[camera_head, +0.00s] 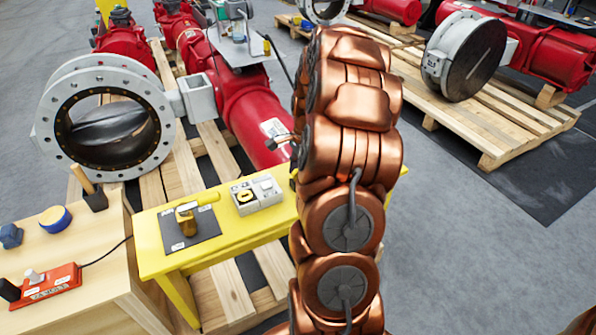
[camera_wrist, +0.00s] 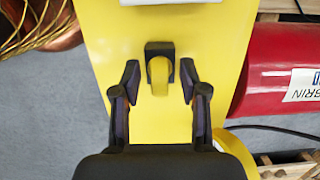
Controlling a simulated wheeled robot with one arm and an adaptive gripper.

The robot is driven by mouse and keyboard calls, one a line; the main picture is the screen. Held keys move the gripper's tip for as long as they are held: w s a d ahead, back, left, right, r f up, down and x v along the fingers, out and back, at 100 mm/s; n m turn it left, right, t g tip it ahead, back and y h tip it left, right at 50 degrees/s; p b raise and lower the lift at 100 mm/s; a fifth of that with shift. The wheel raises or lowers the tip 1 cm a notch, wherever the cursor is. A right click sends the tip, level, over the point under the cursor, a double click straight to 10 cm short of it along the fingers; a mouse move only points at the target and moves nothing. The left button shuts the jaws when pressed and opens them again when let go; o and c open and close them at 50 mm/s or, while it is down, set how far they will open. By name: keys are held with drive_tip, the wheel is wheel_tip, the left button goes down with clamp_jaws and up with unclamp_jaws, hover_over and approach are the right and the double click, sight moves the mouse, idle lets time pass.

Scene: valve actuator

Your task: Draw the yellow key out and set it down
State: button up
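In the wrist view, the yellow key (camera_wrist: 159,76) stands in a small black holder (camera_wrist: 159,48) on the yellow table (camera_wrist: 215,40). The key shows as a rounded yellow tab at the holder's near side. My gripper (camera_wrist: 160,82) is open, with one black finger to the left of the key and one to the right. There is a gap on both sides, and neither fingertip appears to touch the key. How deep the key sits in the holder cannot be seen. In the head view, my copper-coloured arm hides the right part of the table, and I cannot make out my gripper there.
A grey box with a yellow knob (camera_head: 246,197) and a dark mat (camera_head: 205,236) with a brass padlock-like piece (camera_head: 186,220) lie on the table. A wooden bench (camera_head: 95,255) stands to the left. Red actuators (camera_head: 250,115) on pallets are behind. Floor at the right (camera_head: 470,240) is clear.

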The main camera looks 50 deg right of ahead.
wheel_tip(320, 180, up, 12)
drive_tip(key=d, duration=0.1)
drive_tip(key=shift+s+d, duration=0.3)
drive_tip(key=shift+d, duration=0.05)
idle(0.4)
idle(0.5)
drive_tip(key=s+a+r+n+g, duration=0.15)
drive_tip(key=a+n, duration=0.35)
drive_tip(key=a, duration=0.6)
drive_tip(key=s+a+n, duration=0.3)
drive_tip(key=a+n, duration=0.2)
drive_tip(key=a, duration=0.6)
drive_tip(key=s+a+f+n+g+h, duration=0.1)
drive_tip(key=s+a+f+n, duration=0.1)
drive_tip(key=s+a+n, duration=0.55)
drive_tip(key=s+a+f+n+g+h, duration=0.15)
drive_tip(key=s+a+n, duration=0.35)
drive_tip(key=s, duration=0.5)
wheel_tip(320, 180, up, 23)
drive_tip(key=s+t+p, duration=0.1)
drive_tip(key=p, duration=2.1)
drive_tip(key=shift+d+m+t+y, duration=0.15)
drive_tip(key=shift+m+t+y, duration=0.15)
drive_tip(key=shift+m+y, duration=0.05)
